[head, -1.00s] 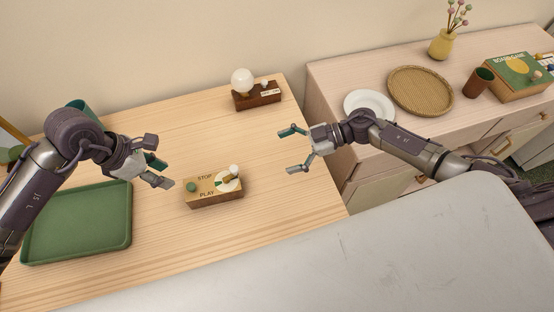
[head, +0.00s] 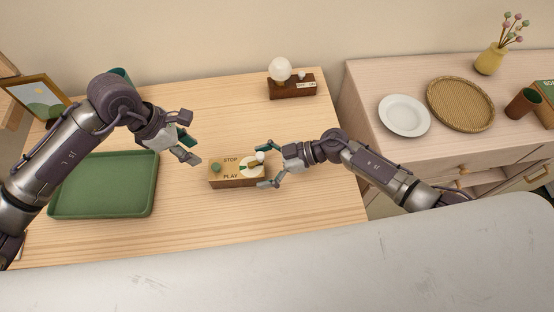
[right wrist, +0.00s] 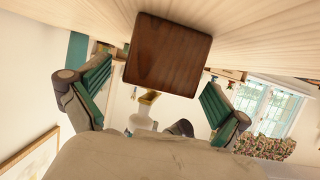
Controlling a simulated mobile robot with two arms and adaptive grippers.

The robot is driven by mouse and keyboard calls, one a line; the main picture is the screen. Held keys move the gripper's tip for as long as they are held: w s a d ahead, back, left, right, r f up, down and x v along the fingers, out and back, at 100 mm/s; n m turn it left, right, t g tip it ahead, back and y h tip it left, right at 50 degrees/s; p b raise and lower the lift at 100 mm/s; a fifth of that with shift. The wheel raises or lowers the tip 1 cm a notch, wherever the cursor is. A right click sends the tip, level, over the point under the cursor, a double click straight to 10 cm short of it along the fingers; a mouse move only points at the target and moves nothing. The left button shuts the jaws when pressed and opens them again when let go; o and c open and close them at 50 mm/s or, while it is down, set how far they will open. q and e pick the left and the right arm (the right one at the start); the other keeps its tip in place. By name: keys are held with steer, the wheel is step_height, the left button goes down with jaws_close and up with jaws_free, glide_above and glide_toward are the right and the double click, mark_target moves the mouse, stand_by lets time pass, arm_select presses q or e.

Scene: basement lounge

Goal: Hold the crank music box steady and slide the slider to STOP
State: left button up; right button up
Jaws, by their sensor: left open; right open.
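The crank music box (head: 228,184) is a small wooden block on the light wood table, with STOP and PLAY lettering on its top. A green knob (head: 216,168) sits at its left, and a white disc with a white-knobbed crank (head: 251,166) at its right. My right gripper (head: 267,164) is open at the box's right end. In the right wrist view, the box's dark brown end face (right wrist: 168,55) lies between the two spread green-padded fingers. I cannot tell whether they touch it. My left gripper (head: 190,152) is open and empty, above and left of the box.
A green tray (head: 103,209) lies at the left of the table, beside a picture frame (head: 38,98). A lamp with a white globe (head: 291,86) stands at the back. A cabinet at right holds a white plate (head: 404,116) and a woven tray (head: 461,104).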

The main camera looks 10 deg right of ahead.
steer(key=shift+x, duration=0.8)
steer(key=shift+c, duration=0.3)
steer(key=c, duration=1.3)
arm_select(q)
steer(key=shift+c, duration=0.4)
arm_select(e)
steer(key=shift+c, duration=1)
arm_select(q)
steer(key=c, duration=0.5)
steer(key=s+d+f+g+h, duration=0.1)
steer(key=s, duration=0.1)
steer(key=s+f+n+g+h, duration=0.1)
steer(key=s, duration=0.1)
steer(key=s+d+f+n+h, duration=0.1)
steer(key=s+h, duration=0.1)
steer(key=s, duration=0.1)
steer(key=shift+d+g, duration=0.3)
steer(key=shift+g, duration=0.1)
jaws_close()
steer(key=s+n+h, duration=0.5)
steer(key=n+h, duration=0.1)
steer(key=a+f+n+t, duration=0.4)
steer(key=a+n+t, duration=0.6)
steer(key=n, duration=0.5)
steer(key=shift+a+f+n+t, duration=0.2)
steer(key=shift+f+n+t, duration=0.2)
steer(key=shift+t, duration=0.1)
